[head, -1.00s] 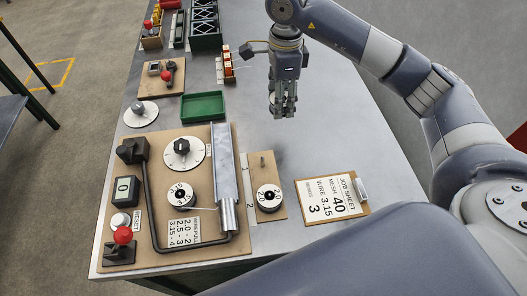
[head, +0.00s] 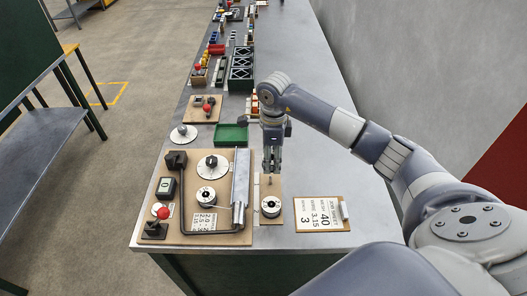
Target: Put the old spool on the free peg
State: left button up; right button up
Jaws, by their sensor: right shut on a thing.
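My right gripper (head: 272,164) is shut at the far end of the small wooden peg board (head: 278,220). Its fingertips meet the upper part of the bare peg (head: 270,181), which they partly hide. No spool shows between the fingers. A spool (head: 270,206) with a white face sits on the near part of that board. Another white-faced spool (head: 206,197) sits on the machine board, left of the metal rail. Which of the two is the old spool cannot be told by looks. My left gripper is not in view.
The machine board (head: 180,236) carries a bent black bar, a white dial (head: 213,165) and a red-knobbed lever (head: 163,212). A job sheet clipboard (head: 319,214) lies to the right. A green tray (head: 231,134) stands behind. Bare bench lies right of the gripper.

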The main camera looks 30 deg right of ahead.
aim_at(271, 177)
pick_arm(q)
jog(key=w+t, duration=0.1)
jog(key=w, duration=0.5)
pick_arm(e)
jog(key=shift+w+f+b, duration=0.2)
jog(key=shift+f+b, duration=0.2)
jog(key=shift+f, duration=0.7)
jog(key=shift+f+b, duration=0.4)
notch_tip(271, 177, down, 2)
jog(key=shift+s+f+b, duration=0.15)
jog(key=shift+f+b, duration=0.05)
jog(key=shift+b, duration=0.5)
notch_tip(271, 177, down, 3)
jog(key=shift+r+b, duration=0.2)
jog(key=shift+b, duration=0.75)
jog(key=shift+f+b, duration=0.4)
jog(key=shift+f, duration=0.2)
jog(key=o, duration=1.4)
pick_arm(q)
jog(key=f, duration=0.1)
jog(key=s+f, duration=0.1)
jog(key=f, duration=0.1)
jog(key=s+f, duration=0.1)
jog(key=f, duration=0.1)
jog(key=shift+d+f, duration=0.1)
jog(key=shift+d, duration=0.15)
pick_arm(e)
notch_tip(271, 177, up, 12)
